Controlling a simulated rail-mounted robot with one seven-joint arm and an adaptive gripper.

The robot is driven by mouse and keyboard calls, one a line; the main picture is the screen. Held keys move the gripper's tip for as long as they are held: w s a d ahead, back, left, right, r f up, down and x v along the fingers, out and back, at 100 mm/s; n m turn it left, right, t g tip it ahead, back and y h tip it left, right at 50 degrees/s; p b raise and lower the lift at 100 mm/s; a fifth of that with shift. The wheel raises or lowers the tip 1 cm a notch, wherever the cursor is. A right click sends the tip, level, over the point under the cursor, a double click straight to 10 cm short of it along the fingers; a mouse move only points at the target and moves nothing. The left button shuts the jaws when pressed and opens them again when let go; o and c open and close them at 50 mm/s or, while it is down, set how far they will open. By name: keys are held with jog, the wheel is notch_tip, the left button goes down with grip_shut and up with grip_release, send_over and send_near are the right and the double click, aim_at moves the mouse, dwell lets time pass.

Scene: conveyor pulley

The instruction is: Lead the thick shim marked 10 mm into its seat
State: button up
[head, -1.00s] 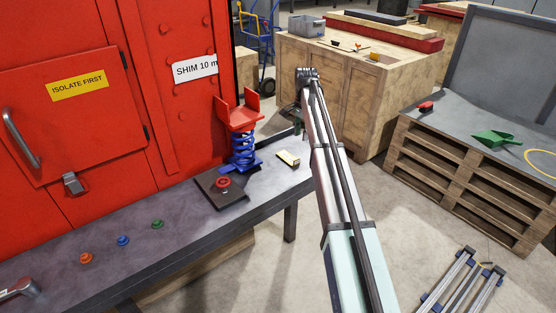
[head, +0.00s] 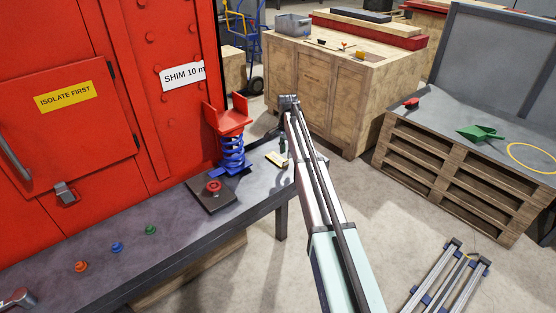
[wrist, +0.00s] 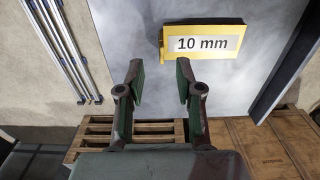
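The thick shim is a yellow block with a white label reading 10 mm, lying on the grey bench top; it shows in the wrist view (wrist: 203,43) and small in the head view (head: 278,159). My gripper (wrist: 160,72) is open and empty, its two dark green fingers apart. The shim is ahead of the fingertips and to the right, not between them. In the head view my gripper (head: 283,145) is just above the shim. A red forked bracket (head: 228,118) stands on a blue spring (head: 232,155) left of the shim. I cannot tell which part is the seat.
A red button on a dark plate (head: 213,187) is in front of the spring. A red cabinet wall with a SHIM 10 m sign (head: 183,76) rises behind the bench (head: 178,201). Wooden crates (head: 330,85) and a pallet stand (head: 450,175) are beyond the bench end.

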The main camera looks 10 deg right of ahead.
aim_at(277, 158)
jog(key=shift+a+f+p, duration=0.1)
jog(key=shift+f+p, duration=1.05)
jog(key=shift+f, duration=1.5)
grip_shut()
